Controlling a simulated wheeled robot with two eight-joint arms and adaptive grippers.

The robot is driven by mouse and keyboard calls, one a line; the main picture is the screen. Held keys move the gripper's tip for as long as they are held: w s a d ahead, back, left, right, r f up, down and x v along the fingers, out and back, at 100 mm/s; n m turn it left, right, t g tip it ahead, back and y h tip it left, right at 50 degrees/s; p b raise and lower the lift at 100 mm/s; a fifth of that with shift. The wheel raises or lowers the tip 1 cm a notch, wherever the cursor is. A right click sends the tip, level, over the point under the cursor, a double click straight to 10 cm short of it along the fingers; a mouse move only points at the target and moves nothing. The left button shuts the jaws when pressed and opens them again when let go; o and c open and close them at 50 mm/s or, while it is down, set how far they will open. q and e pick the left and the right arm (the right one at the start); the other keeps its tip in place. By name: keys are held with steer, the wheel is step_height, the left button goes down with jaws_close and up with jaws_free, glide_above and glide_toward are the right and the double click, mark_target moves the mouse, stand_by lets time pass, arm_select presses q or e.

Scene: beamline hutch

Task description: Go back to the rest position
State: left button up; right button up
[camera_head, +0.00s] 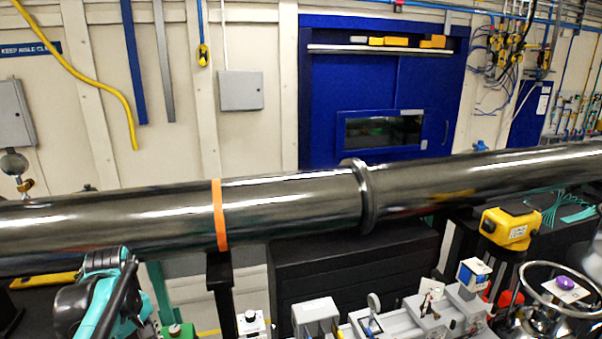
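A teal and black part of my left arm (100,295) stands at the lower left, in front of the long dark metal pipe. No fingertips show on it, and my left gripper is not in view. No part of my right gripper can be made out either. I cannot see whether either gripper holds anything.
The metal pipe (290,205) with an orange band (219,215) crosses the whole view. Below it stand a row of small grey instruments (430,308), a yellow device (509,229) and a metal ring (560,312). A blue cabinet (385,95) is behind.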

arm_select(q)
steer(key=s+d+f+m+t+b, duration=0.3)
steer(key=d+f+m+b, duration=0.3)
steer(key=d+f+b, duration=0.3)
steer(key=s+d+f+m+t+b, duration=0.3)
steer(key=s+d+f+m+b, duration=0.2)
steer(key=f+b, duration=0.5)
steer(key=d+f+m, duration=0.2)
steer(key=d+f, duration=0.1)
steer(key=f, duration=0.2)
steer(key=shift+d+f+m+t, duration=0.3)
steer(key=shift+d+f, duration=0.05)
arm_select(e)
step_height(320, 180, down, 20)
steer(key=shift+w+r, duration=0.15)
steer(key=shift+r, duration=0.05)
arm_select(q)
steer(key=shift+s, duration=0.1)
